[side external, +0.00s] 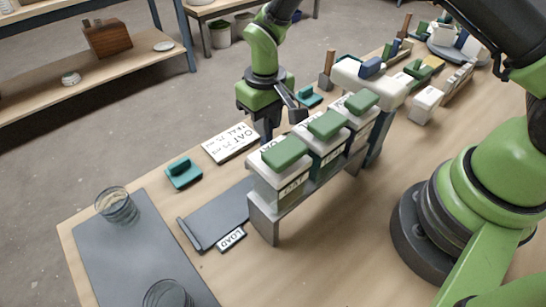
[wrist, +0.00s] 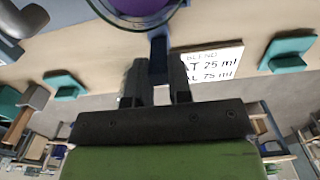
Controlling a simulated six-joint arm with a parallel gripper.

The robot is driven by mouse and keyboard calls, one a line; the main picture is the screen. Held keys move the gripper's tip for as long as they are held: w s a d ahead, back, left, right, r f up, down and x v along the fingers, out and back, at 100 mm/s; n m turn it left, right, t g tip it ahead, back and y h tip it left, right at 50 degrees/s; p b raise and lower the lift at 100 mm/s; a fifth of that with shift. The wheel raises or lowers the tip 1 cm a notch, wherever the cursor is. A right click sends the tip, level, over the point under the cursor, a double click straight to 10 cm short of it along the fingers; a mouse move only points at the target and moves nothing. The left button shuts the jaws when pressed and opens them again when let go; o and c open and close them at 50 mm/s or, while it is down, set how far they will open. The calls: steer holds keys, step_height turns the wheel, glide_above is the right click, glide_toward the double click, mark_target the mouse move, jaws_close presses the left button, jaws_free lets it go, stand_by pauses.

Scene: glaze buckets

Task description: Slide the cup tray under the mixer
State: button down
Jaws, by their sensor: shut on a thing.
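My gripper (side external: 267,128) is low behind the row of green-lidded containers, its fingertips partly hidden there. In the wrist view my gripper (wrist: 157,92) is shut on a narrow blue-grey upright piece (wrist: 159,60), which looks like the cup tray's handle. A clear cup with purple contents (wrist: 140,6) shows just beyond it, cut off by the top edge. The tray's body is hidden in the side view. A white machine (side external: 350,76) on dark legs stands at the end of the container row; it looks like the mixer.
A grey track (side external: 218,214) with a raised end lies by the LOAD label (side external: 231,239). Two glasses, one here (side external: 117,206), stand on a grey mat (side external: 128,252). The container stand (side external: 263,222) borders the track. A recipe card (side external: 231,143) and teal block (side external: 184,172) lie behind.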

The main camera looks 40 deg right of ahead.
steer(key=shift+d, duration=4.3)
